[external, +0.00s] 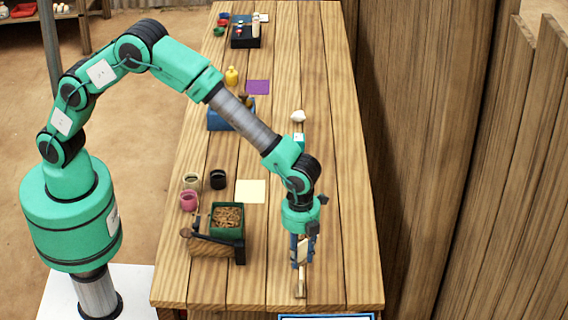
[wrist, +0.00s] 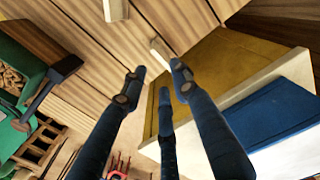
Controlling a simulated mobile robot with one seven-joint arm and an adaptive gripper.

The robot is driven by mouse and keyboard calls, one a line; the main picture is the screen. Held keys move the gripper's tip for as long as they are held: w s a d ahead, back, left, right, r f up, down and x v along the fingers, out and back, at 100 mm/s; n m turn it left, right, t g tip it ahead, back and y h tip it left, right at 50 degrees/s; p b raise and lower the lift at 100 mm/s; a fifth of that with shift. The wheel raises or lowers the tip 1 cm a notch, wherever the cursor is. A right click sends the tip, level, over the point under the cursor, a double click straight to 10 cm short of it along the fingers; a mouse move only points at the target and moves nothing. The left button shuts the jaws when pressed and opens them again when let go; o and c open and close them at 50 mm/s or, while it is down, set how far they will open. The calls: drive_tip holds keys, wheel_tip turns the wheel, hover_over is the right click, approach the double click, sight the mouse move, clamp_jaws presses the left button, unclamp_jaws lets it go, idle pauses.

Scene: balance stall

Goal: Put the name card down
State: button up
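My gripper (external: 302,262) points down over the near end of the wooden table. Its dark blue fingers also show in the wrist view (wrist: 158,76), with clear gaps between their tips. A small pale wooden piece (wrist: 160,52), perhaps the name card, lies at or just beyond the tips. No finger clearly touches it. In the external view a narrow pale piece (external: 300,287) is directly below the fingers, near the table's front edge; it may be the same piece. No writing is readable on it, and the fingers partly hide it.
Left of my gripper are a wooden caddy (external: 212,246) and a green box of brown bits (external: 227,219). A pale yellow square (external: 251,191) and small cups lie farther back. A white object (external: 298,116) stands beyond. A plank fence (external: 470,160) borders the right.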

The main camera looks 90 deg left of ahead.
drive_tip(key=shift+a+r, duration=0.1)
idle(0.3)
drive_tip(key=s+a+r+n+t, duration=0.1)
drive_tip(key=s+a+r+n, duration=0.2)
drive_tip(key=s+a+r, duration=0.45)
drive_tip(key=s+a+r+n+t, duration=0.1)
drive_tip(key=s+a+r+n, duration=0.2)
drive_tip(key=r, duration=0.7)
drive_tip(key=s+a+r+n+t, duration=0.1)
drive_tip(key=s+a+r+n, duration=0.1)
drive_tip(key=s+a+r, duration=0.45)
drive_tip(key=s+a+r+n+t, duration=0.1)
drive_tip(key=s+a+r+n, duration=0.1)
drive_tip(key=s, duration=0.7)
drive_tip(key=s+a+r+n, duration=0.2)
drive_tip(key=s+a+n, duration=0.2)
drive_tip(key=s, duration=0.5)
drive_tip(key=s+a+r+n+t, duration=0.1)
drive_tip(key=s+a+n, duration=0.3)
drive_tip(key=s, duration=0.5)
drive_tip(key=shift+s+a+r+t, duration=0.35)
drive_tip(key=shift+a+r, duration=0.35)
drive_tip(key=shift+a, duration=0.7)
